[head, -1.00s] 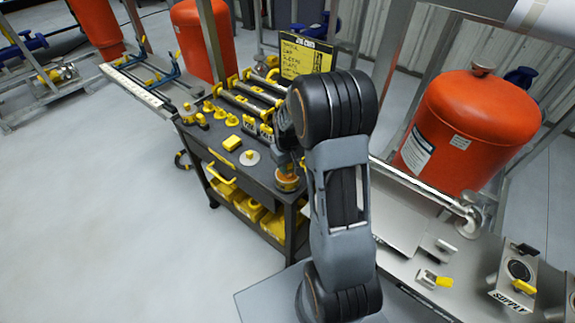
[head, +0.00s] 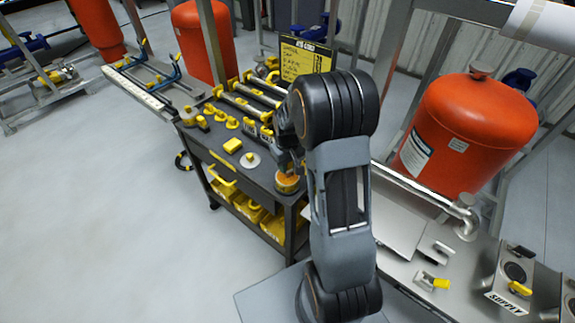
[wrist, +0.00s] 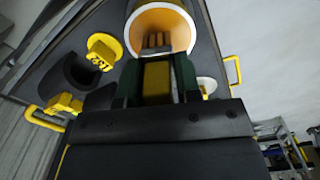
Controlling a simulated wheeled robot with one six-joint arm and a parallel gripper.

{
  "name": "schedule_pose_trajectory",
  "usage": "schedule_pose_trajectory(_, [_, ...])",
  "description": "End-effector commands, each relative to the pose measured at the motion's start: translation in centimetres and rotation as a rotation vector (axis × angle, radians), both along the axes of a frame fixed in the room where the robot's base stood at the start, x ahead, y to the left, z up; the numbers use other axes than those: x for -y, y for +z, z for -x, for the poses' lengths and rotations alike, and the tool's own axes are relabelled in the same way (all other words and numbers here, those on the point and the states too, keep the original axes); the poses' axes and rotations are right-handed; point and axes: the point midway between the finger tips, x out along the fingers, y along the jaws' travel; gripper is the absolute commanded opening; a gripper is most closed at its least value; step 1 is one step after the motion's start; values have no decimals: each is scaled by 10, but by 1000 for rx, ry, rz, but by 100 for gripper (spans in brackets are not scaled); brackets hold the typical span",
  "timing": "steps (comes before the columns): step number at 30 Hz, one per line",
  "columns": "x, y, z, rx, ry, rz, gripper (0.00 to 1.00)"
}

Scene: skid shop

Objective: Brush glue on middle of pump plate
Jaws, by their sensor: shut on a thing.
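My gripper (wrist: 158,66) is shut on a brush with a yellow handle (wrist: 157,80), between its two dark green fingers. The brush's dark bristles (wrist: 157,41) show against the orange inside of a round glue pot (wrist: 178,16) in the wrist view. I cannot tell whether they touch the glue. In the head view the glue pot (head: 287,184) stands at the cart's near right corner, with my gripper (head: 289,161) just above it, largely hidden by my arm. A flat grey plate (head: 398,222) lies on the bench at right; I cannot tell whether it is the pump plate.
The dark cart (head: 262,180) holds yellow parts, rods and a pale disc (head: 250,160). A yellow sign (head: 306,60) stands behind it. An orange tank (head: 468,130) and a bench with a SUPPLY box (head: 510,285) are at right.

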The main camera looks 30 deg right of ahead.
Motion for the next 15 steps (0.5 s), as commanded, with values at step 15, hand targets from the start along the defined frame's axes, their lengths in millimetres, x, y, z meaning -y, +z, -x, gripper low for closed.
schedule_pose_trajectory(15, [0, 47, 0, 2, 0, 1, 12])
